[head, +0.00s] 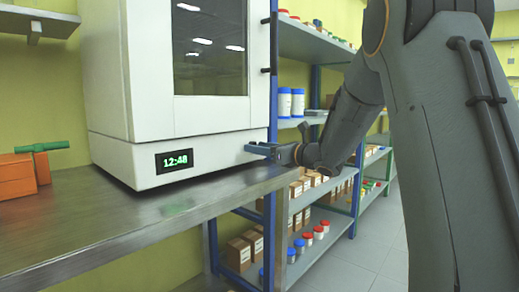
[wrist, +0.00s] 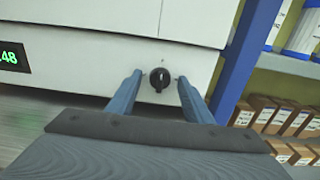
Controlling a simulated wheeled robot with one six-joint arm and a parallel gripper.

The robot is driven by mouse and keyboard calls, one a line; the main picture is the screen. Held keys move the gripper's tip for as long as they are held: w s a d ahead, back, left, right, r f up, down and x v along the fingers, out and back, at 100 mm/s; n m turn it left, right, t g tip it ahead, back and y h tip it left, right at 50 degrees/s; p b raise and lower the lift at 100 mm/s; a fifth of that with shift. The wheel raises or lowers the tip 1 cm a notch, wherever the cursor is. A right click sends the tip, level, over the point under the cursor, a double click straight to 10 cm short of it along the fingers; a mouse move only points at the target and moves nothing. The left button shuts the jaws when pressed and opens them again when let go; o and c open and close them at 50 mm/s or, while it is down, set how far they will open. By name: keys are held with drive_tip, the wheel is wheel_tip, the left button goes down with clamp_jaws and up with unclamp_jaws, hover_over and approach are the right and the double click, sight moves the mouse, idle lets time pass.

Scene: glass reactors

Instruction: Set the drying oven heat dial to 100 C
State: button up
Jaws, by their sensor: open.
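The drying oven (head: 110,60) is a white cabinet with a dark window, standing on a metal bench. Its green display (head: 174,159) reads 12:48 and shows partly in the wrist view (wrist: 14,57). The black heat dial (wrist: 160,78) is on the oven's lower front panel, with a light pointer mark that looks roughly upright. Any scale around it is too small to read. My gripper (wrist: 158,82) is open, with one blue finger on each side of the dial and a gap on both sides. In the head view my gripper (head: 258,149) is at the oven's lower right, hiding the dial.
The metal bench (head: 90,225) has free room in front of the oven. An orange box (head: 16,177) and a green bar (head: 42,146) are at its left. Blue-framed shelves (head: 312,42) with boxes and jars stand close on the right.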

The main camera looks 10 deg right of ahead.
drive_tip(key=c, duration=1.1)
drive_tip(key=shift+o, duration=0.2)
